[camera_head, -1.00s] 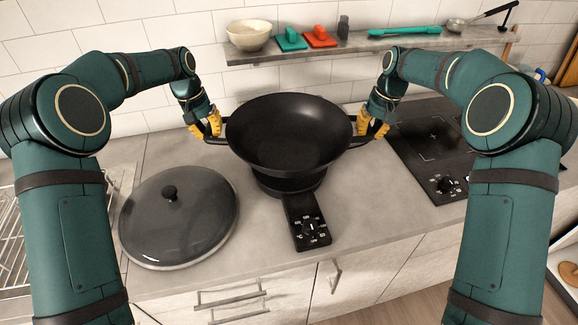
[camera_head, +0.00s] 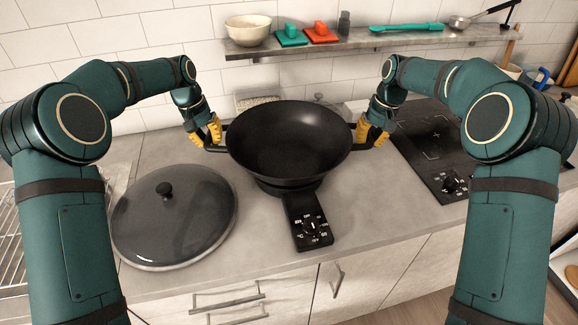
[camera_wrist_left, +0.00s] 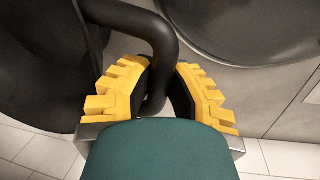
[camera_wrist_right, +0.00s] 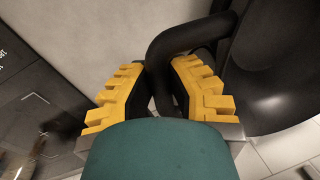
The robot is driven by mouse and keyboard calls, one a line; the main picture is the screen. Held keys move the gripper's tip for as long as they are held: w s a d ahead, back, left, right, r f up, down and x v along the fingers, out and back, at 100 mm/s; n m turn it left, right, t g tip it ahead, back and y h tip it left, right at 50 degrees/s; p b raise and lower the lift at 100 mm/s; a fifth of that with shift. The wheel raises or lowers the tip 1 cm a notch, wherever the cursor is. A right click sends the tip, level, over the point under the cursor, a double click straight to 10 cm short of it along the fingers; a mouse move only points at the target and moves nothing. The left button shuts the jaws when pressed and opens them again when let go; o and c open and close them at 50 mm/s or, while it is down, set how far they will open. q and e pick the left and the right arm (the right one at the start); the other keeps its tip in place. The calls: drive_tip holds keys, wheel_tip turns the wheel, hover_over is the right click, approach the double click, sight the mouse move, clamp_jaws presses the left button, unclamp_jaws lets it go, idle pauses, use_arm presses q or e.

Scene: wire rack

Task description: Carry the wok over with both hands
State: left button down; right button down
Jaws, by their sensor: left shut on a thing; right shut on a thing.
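The black wok (camera_head: 290,140) is level in the middle of the head view, above the small portable burner (camera_head: 308,220) with its dial. Whether the wok touches the burner I cannot tell. My left gripper (camera_head: 208,135) is shut on the wok's left loop handle, whose dark bar runs between the yellow fingers in the left wrist view (camera_wrist_left: 155,85). My right gripper (camera_head: 370,135) is shut on the right loop handle, also between the fingers in the right wrist view (camera_wrist_right: 160,85). The induction cooktop (camera_head: 428,150) lies to the right, partly hidden by my right arm.
A glass lid (camera_head: 175,215) lies on the counter at the left. A wire rack (camera_head: 12,240) is at the far left. A wall shelf (camera_head: 365,46) behind holds a bowl (camera_head: 248,30), a teal utensil and a ladle. Bare counter (camera_head: 375,210) lies right of the burner.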

use_arm(q)
drive_tip(key=shift+f, duration=0.2)
use_arm(e)
drive_tip(key=shift+f, duration=0.2)
use_arm(q)
drive_tip(key=c, duration=1)
unclamp_jaws()
use_arm(e)
drive_tip(key=c, duration=1)
unclamp_jaws()
use_arm(q)
drive_tip(key=shift+r, duration=0.1)
use_arm(e)
drive_tip(key=shift+r, duration=0.1)
use_arm(q)
drive_tip(key=shift+r, duration=0.1)
use_arm(e)
drive_tip(key=shift+r, duration=0.1)
use_arm(q)
wheel_tip(320, 180, up, 8)
drive_tip(key=a, duration=0.1)
drive_tip(key=shift+a, duration=0.3)
use_arm(e)
drive_tip(key=r, duration=0.4)
drive_tip(key=d+r, duration=0.1)
drive_tip(key=r, duration=0.2)
drive_tip(key=d+r, duration=0.1)
drive_tip(key=r, duration=0.3)
drive_tip(key=shift+d+r, duration=0.2)
drive_tip(key=shift+r, duration=0.1)
